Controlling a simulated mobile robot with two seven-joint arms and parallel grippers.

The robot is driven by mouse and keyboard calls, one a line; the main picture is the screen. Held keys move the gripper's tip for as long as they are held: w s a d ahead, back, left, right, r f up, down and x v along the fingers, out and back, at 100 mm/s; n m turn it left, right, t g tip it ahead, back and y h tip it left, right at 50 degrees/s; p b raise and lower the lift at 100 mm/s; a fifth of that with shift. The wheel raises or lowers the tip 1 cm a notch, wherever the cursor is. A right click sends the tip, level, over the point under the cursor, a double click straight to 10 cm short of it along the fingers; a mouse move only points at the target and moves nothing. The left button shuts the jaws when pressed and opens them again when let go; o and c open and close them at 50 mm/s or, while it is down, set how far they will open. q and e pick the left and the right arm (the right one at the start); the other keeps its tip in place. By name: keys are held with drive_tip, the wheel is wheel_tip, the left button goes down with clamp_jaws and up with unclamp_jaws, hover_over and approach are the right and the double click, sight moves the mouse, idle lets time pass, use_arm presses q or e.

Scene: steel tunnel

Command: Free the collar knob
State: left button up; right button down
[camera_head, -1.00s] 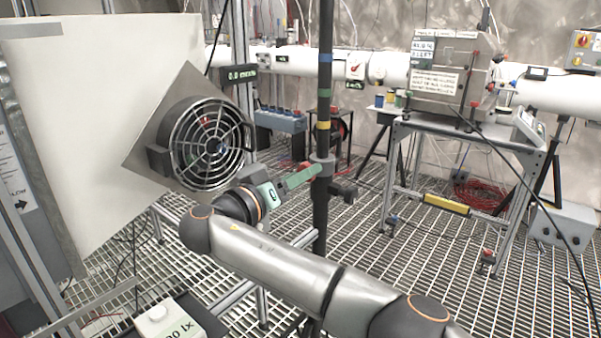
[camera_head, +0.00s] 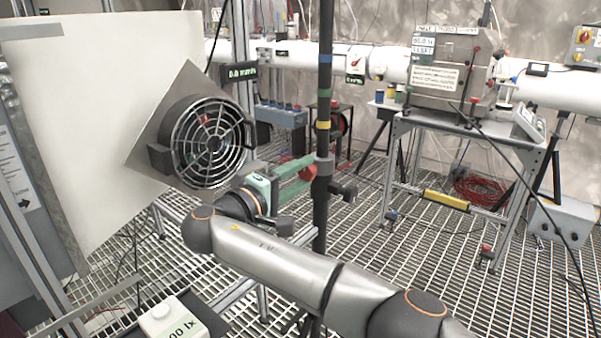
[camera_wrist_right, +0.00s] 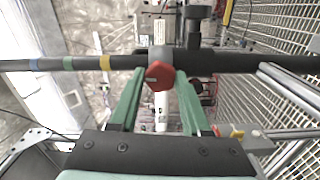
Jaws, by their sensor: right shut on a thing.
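The red collar knob (camera_wrist_right: 159,75) sits on the grey collar (camera_head: 323,167) around an upright black pole (camera_head: 324,108) with coloured bands. In the head view, the knob (camera_head: 308,173) faces left toward my right arm. My right gripper (camera_head: 306,177) has green fingers. In the wrist view, these fingers (camera_wrist_right: 160,77) lie on either side of the knob, with their tips at the pole. The gripper is shut on the knob; the exact contact faces are hard to see. My left gripper is not in view.
A caged fan (camera_head: 210,143) on a tilted square plate stands left of the pole, close to my right wrist. A dark clamp piece (camera_head: 343,191) sticks out right of the pole. A bench (camera_head: 470,135) with equipment stands at the right. Grated floor lies between.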

drive_tip(key=shift+n, duration=1.3)
drive_tip(key=shift+c, duration=1.8)
unclamp_jaws()
